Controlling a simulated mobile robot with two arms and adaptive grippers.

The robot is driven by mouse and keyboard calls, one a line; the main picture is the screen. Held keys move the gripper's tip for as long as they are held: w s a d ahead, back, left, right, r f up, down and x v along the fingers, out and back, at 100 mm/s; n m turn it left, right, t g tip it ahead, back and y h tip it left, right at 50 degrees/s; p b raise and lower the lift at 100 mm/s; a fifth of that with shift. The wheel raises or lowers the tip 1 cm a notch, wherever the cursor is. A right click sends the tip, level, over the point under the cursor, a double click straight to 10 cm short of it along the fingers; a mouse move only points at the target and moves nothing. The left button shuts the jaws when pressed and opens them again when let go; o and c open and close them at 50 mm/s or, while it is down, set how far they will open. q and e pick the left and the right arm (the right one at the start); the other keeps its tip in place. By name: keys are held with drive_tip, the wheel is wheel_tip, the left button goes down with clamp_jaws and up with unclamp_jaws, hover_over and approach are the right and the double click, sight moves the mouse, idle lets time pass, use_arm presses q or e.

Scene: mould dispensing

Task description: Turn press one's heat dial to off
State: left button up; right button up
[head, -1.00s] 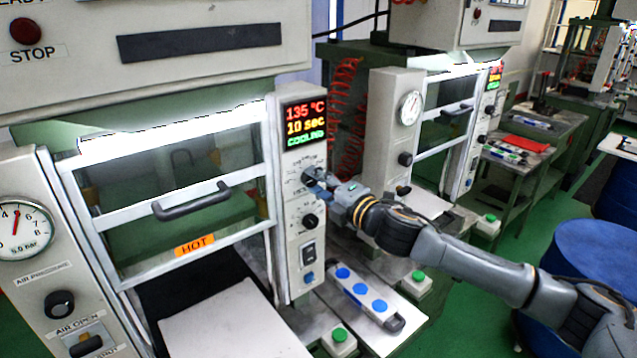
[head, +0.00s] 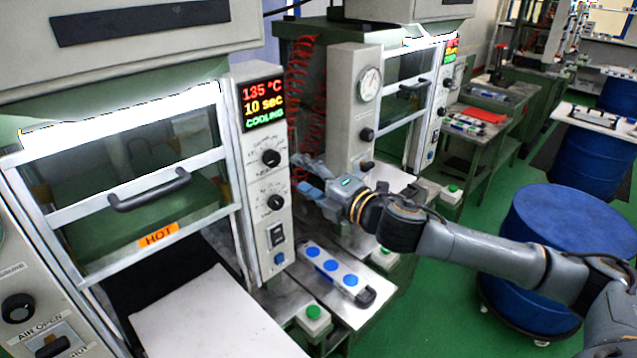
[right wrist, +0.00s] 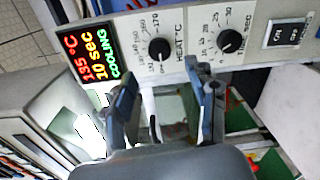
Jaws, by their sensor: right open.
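Press one's heat dial (head: 271,158) is the upper black knob on the narrow grey control panel (head: 255,210), below the lit display. In the right wrist view the heat dial (right wrist: 159,49) sits beside its printed temperature scale and the words HEAT °C; I cannot tell its exact setting. My right gripper (head: 312,182) is open and empty, to the right of the panel and apart from the dial. In the right wrist view the fingers (right wrist: 165,88) stand spread, with the dial just beyond and between their tips. My left gripper is not in view.
The display (head: 263,104) reads 135 °C, 10 sec, COOLING. A second dial (head: 275,203), a rocker switch (head: 277,236) and a blue knob (head: 279,259) sit below. A strip with blue buttons (head: 331,266) lies beside the panel. A second press (head: 352,110) stands behind.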

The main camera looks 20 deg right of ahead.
drive_tip(key=shift+v, duration=2.1)
